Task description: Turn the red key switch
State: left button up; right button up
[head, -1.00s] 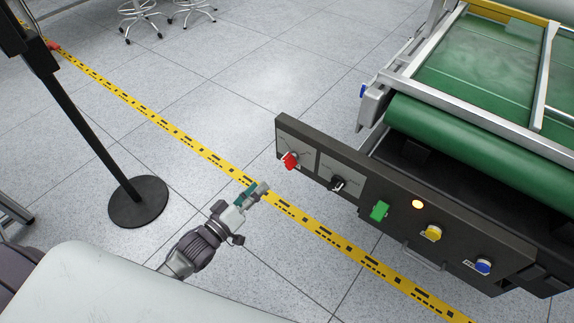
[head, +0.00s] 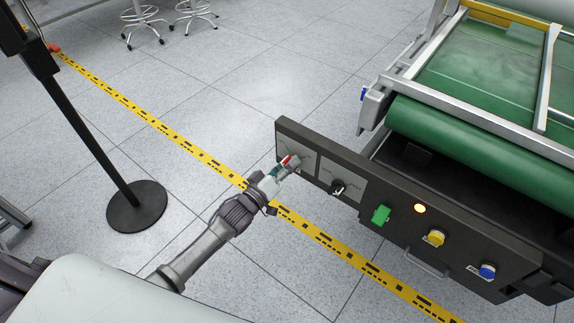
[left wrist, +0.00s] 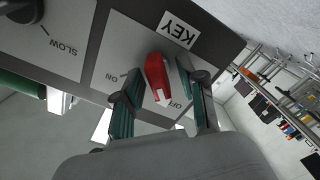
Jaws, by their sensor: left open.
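The red key switch (head: 286,160) sits at the left end of the dark control panel (head: 408,226) in the head view, partly hidden by my left gripper (head: 290,163). In the left wrist view the red key switch (left wrist: 157,79) stands out from a grey plate with a KEY label (left wrist: 177,34) and ON and OFF marks. My left gripper (left wrist: 157,90) is open, with one teal-padded finger on each side of the red switch. Whether the pads touch it, I cannot tell. My right gripper is in neither view.
A green conveyor (head: 480,150) lies behind. A black post base (head: 136,206) stands left.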

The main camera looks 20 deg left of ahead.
pick_arm(q)
grip_shut()
